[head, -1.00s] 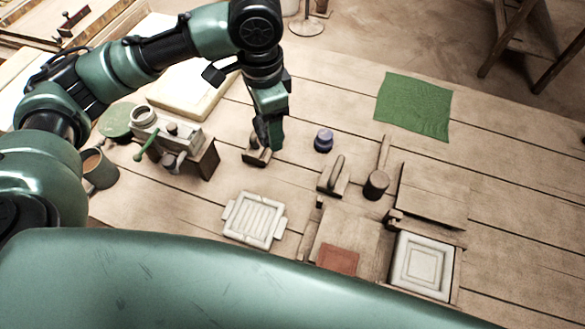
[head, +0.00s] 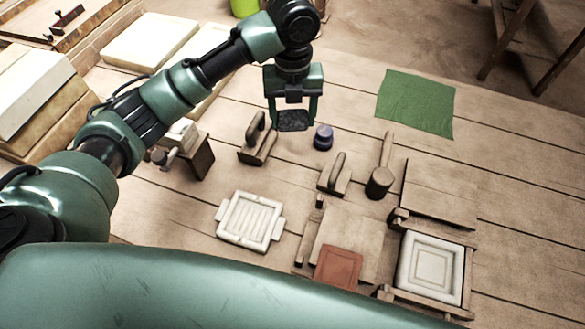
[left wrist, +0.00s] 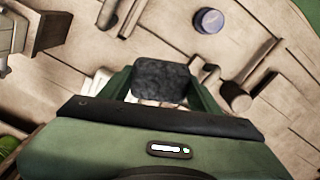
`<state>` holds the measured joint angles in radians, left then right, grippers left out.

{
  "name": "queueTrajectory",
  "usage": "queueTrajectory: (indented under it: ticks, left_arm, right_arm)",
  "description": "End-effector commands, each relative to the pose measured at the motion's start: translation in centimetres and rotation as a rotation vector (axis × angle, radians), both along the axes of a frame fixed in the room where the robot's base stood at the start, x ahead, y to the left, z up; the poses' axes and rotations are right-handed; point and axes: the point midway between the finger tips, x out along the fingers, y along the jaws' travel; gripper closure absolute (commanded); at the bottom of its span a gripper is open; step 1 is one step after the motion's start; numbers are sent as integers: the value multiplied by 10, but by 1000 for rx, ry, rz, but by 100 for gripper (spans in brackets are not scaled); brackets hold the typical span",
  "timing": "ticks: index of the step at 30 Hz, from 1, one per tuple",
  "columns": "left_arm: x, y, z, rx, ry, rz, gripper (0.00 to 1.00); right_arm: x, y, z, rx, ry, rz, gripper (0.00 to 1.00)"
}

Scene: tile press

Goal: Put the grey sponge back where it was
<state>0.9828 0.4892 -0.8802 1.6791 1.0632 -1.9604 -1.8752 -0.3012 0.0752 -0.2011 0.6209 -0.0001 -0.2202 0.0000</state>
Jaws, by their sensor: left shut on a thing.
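The grey sponge (head: 293,120) is a dark, speckled block. My left gripper (head: 294,112) is shut on it, with one finger on each side. In the head view the sponge shows between the wooden-handled block on the left and the purple jar on the right; its height over the table is hard to tell. In the left wrist view the sponge (left wrist: 160,80) sits between the green fingers (left wrist: 160,88). My right gripper is not in view.
Near the sponge are a handled wooden block (head: 257,143), a purple jar (head: 323,138), a second handled block (head: 334,176) and a mallet (head: 380,180). A white ribbed mould (head: 250,221), a terracotta slab (head: 338,267) and a framed white tile (head: 431,266) lie nearer. A green cloth (head: 415,102) lies at the back right.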

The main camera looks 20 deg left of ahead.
Motion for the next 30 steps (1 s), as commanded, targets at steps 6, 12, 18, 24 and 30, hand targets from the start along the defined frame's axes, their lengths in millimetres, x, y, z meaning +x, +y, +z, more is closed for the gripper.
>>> queueTrajectory:
  ticks: [6,12,18,24,30]
  left_arm:
    - [-3,1,-54,2,8,-3,70]
    - [-2,1,-107,3,6,-2,70]
    - [-2,0,-142,2,4,-3,70]
    - [-1,0,-156,2,3,-3,70]
    - [-2,1,-185,3,4,-1,70]
  right_arm:
    - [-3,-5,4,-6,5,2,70]
    - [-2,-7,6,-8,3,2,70]
    - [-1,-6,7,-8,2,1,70]
    - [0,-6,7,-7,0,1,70]
    - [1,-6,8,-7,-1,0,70]
